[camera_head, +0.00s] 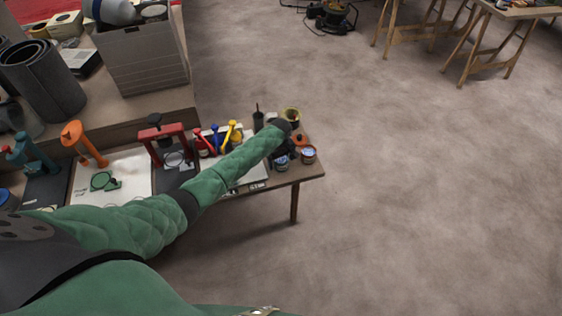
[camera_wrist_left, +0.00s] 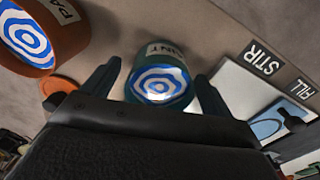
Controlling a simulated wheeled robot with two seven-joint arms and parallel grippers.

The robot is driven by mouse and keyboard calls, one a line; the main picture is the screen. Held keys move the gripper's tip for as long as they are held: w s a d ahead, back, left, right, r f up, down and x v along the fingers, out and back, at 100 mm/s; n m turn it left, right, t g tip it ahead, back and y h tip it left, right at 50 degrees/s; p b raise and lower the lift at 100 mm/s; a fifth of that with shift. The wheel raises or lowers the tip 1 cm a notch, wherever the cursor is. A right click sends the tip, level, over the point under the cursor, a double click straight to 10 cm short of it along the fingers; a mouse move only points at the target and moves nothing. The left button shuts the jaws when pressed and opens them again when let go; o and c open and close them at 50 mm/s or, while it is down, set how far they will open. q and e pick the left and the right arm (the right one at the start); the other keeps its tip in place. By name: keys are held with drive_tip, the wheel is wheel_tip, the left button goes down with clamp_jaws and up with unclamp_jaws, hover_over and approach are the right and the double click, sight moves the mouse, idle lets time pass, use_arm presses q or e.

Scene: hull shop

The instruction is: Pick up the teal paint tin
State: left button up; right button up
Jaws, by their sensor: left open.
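The teal paint tin (camera_wrist_left: 158,66) stands open on the table, with blue and white swirled paint inside and a white label on its side. It also shows in the head view (camera_head: 281,163), just below my left gripper (camera_head: 283,149). In the left wrist view my left gripper (camera_wrist_left: 157,85) is open, with one finger on each side of the tin in the picture. I cannot tell whether the fingers touch it. The left hand hides part of the tin's surroundings in the head view. My right gripper is not in view.
A rust-brown paint tin (camera_head: 308,155) stands close to the right, near the table's edge; it also shows in the left wrist view (camera_wrist_left: 42,35). An orange disc (camera_wrist_left: 58,87) lies nearby. A STIR/FILL board (camera_wrist_left: 262,95) is beside the teal tin. Coloured clamps (camera_head: 205,142) stand left.

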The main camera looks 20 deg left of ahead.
use_arm(q)
drive_tip(key=shift+f, duration=0.35)
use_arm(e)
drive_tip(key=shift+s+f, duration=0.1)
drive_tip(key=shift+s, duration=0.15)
use_arm(q)
drive_tip(key=c, duration=1.2)
drive_tip(key=shift+c, duration=0.2)
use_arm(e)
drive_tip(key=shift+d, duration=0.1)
use_arm(q)
drive_tip(key=shift+r, duration=0.1)
